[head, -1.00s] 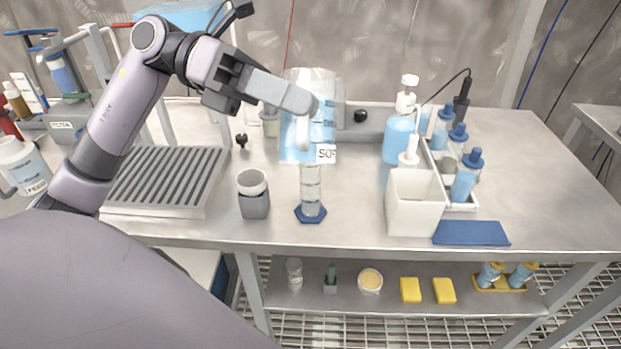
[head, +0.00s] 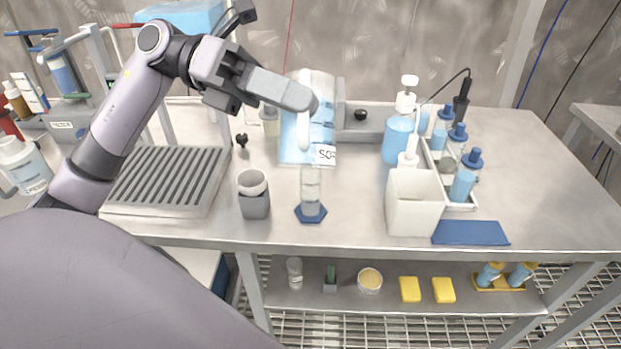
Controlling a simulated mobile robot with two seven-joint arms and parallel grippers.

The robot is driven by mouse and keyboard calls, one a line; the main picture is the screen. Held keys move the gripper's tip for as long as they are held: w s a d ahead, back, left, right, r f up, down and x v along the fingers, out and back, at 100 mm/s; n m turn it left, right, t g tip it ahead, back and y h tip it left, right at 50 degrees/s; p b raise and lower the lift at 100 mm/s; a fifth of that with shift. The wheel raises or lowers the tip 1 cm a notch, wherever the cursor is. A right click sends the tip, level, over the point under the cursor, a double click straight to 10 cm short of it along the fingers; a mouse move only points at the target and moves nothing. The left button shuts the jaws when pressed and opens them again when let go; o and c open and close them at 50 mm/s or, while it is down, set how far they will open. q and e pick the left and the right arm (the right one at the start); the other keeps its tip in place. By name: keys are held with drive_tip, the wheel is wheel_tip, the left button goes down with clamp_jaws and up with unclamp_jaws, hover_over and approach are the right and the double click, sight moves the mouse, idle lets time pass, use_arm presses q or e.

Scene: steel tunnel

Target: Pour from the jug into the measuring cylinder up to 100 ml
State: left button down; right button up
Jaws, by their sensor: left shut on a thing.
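My left gripper (head: 303,99) is shut on the handle side of the clear jug (head: 322,125), which holds light blue liquid. A white label with dark print shows, slightly slanted, near the jug's lower right. The jug is held above and behind the measuring cylinder (head: 311,182). The clear cylinder stands upright on a blue six-sided foot near the bench's front edge. Its top appears overlapped by or close to the jug's bottom. I cannot read the cylinder's liquid level or see a stream. My right gripper is not in view.
A grey-bodied jar (head: 254,203) stands left of the cylinder, beside a ribbed draining tray (head: 165,180). To the right are a white square container (head: 413,205), a blue pump bottle (head: 398,140), a rack of blue-capped bottles and a blue mat (head: 471,233).

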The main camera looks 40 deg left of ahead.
use_arm(q)
drive_tip(key=shift+r, duration=0.15)
drive_tip(key=shift+w+a+n+p, duration=0.15)
drive_tip(key=shift+w+n+p, duration=0.15)
drive_tip(key=shift+n, duration=0.2)
drive_tip(key=shift+r+h, duration=0.15)
drive_tip(key=shift+h, duration=0.15)
drive_tip(key=shift+w+a+r+n+p, duration=0.15)
drive_tip(key=shift+w+a+n+p, duration=0.1)
drive_tip(key=shift+n+p, duration=0.2)
drive_tip(key=shift+w+a+r+n+h, duration=0.25)
drive_tip(key=shift+w+n+h, duration=0.25)
drive_tip(key=shift+n, duration=0.25)
idle(3.4)
idle(0.4)
